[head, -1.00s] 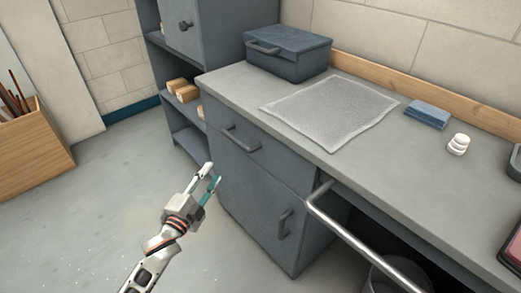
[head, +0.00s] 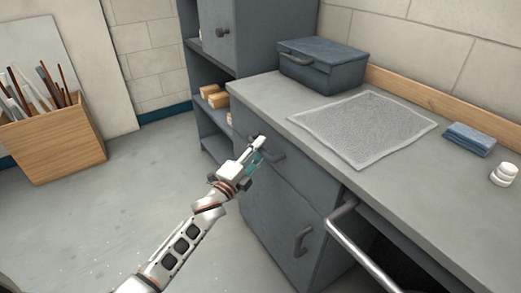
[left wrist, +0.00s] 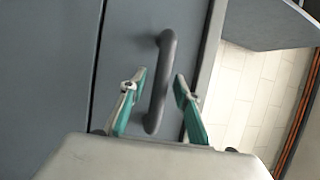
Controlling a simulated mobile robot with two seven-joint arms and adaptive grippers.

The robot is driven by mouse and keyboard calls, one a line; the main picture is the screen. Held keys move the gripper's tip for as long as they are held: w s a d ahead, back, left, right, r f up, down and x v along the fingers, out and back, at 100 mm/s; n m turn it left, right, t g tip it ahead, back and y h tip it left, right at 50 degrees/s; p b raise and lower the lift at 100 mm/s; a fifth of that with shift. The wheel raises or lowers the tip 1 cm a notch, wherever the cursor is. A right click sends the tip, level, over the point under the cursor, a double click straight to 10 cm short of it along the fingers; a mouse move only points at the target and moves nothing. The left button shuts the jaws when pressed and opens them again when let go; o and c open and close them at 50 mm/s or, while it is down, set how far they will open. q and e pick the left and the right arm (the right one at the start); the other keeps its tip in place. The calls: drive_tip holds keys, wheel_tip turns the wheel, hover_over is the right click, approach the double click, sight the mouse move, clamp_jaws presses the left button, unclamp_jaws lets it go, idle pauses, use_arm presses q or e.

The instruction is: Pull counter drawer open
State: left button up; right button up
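The counter drawer (head: 306,182) is a grey front just under the counter top, and it looks shut. Its dark bar handle (head: 278,156) is partly hidden by my left gripper (head: 259,152). In the left wrist view the handle (left wrist: 158,100) stands between the two teal-padded fingers of my left gripper (left wrist: 160,88). The fingers are apart on either side of it, with a visible gap to it. My right gripper is not in view.
A cupboard door with its own handle (head: 302,241) is below the drawer. A metal rail (head: 365,255) juts out at the right. On the counter (head: 275,88) are a mat (head: 362,127), a blue-grey box (head: 320,72) and a folded cloth (head: 468,139).

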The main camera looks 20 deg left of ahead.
use_arm(q)
drive_tip(key=shift+w, duration=0.1)
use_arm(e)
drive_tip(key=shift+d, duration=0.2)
use_arm(q)
drive_tip(key=shift+d, duration=0.1)
drive_tip(key=c, duration=0.9)
clamp_jaws()
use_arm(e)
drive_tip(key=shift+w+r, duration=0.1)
use_arm(q)
drive_tip(key=shift+s+a+r, duration=0.1)
drive_tip(key=shift+s+a, duration=0.15)
drive_tip(key=shift+s, duration=0.05)
drive_tip(key=s+a+p, duration=0.4)
drive_tip(key=s+a, duration=1.3)
drive_tip(key=s, duration=0.5)
drive_tip(key=shift+a+p, duration=0.15)
drive_tip(key=shift+p, duration=0.15)
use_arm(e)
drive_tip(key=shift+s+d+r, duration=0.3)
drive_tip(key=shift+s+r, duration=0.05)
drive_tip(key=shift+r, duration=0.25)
